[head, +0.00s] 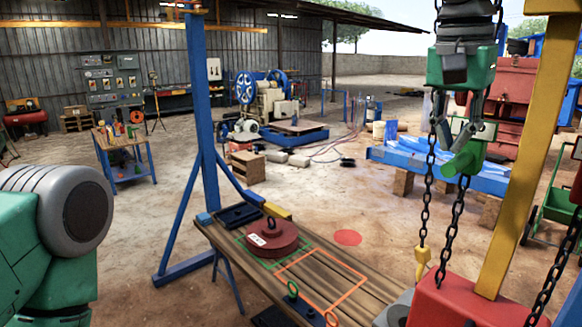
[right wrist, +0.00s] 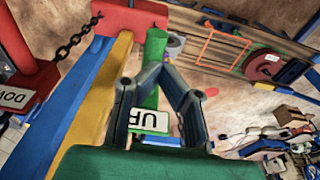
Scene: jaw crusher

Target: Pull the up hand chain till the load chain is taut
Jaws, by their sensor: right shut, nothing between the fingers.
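My right gripper (head: 461,136) comes down from the top right in the head view. Its fingers close together with nothing between them; the fingertips also show in the right wrist view (right wrist: 158,72). The green handle (head: 463,163), with a white UP plate (right wrist: 150,121), is just beyond the fingers, and I cannot tell whether they touch. A black chain (head: 452,222) hangs below the handle. Another black chain (head: 425,205) runs down to a yellow hook (head: 422,257). My left gripper is out of view.
A wooden table (head: 375,285) carries a red round weight (head: 272,238) and an orange square outline (head: 322,283). A yellow post (head: 520,150) and red block (head: 465,300) stand close at right. A blue post (head: 203,110) stands left of the table. Open ground lies behind.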

